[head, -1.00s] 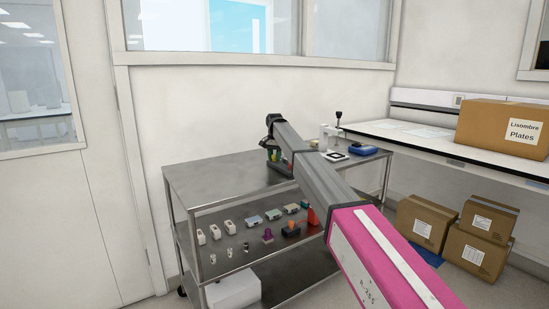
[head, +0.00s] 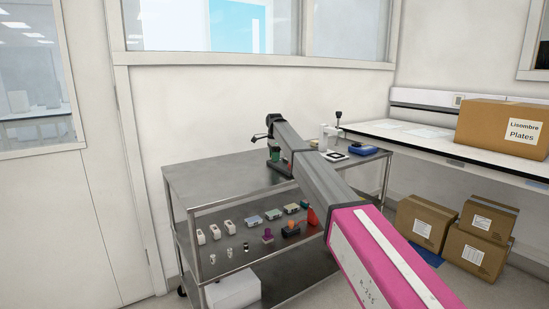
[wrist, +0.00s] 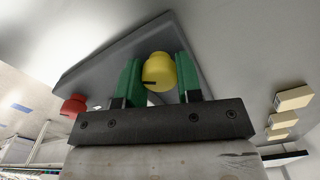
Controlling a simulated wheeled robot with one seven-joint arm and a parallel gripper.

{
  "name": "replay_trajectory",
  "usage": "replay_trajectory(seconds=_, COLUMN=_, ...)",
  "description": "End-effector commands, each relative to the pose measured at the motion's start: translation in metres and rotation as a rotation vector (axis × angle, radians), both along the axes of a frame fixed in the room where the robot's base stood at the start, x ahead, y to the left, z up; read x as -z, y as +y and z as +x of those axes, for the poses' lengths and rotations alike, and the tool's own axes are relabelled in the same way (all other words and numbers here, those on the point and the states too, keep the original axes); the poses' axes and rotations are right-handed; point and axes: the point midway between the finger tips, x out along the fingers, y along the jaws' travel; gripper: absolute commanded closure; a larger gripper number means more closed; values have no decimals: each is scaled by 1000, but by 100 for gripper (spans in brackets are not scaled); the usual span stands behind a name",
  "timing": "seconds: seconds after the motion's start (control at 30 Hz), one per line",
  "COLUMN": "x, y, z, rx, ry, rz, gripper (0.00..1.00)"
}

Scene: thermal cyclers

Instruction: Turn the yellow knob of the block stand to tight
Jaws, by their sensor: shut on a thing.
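The yellow knob (wrist: 158,72) is round with a dark slot or mark on its lower side. In the wrist view it sits between the two green fingers of my gripper (wrist: 157,80), which is shut on it. Behind it is a grey slab (wrist: 110,62), which seems to be part of the block stand. A red knob (wrist: 74,105) is to the left, apart from my fingers. In the head view my gripper (head: 274,153) is low over the cart top, and my arm hides most of the stand and the yellow knob.
The steel cart top (head: 215,175) is clear on its left. A white stand with a black knob (head: 338,115) and a blue device (head: 363,150) are at its right back. Several small items lie on the shelf below. Cardboard boxes (head: 422,224) are on the floor at right.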

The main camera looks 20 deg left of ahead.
Motion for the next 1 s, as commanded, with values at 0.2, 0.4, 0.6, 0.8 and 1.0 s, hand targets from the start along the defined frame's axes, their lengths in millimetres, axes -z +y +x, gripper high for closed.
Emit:
replay_trajectory(seconds=0.2, x=-1, y=1, z=0, rx=129, ry=-1, rz=0, gripper=91)
replay_trajectory(seconds=0.4, x=-1, y=1, z=0, rx=200, ry=-2, rz=1, gripper=91)
replay_trajectory(seconds=0.6, x=-1, y=1, z=0, rx=228, ry=-2, rz=1, gripper=91)
replay_trajectory(seconds=0.8, x=-1, y=1, z=0, rx=231, ry=-2, rz=1, gripper=91)
replay_trajectory(seconds=1.0, x=-1, y=1, z=0, rx=231, ry=-2, rz=1, gripper=64)
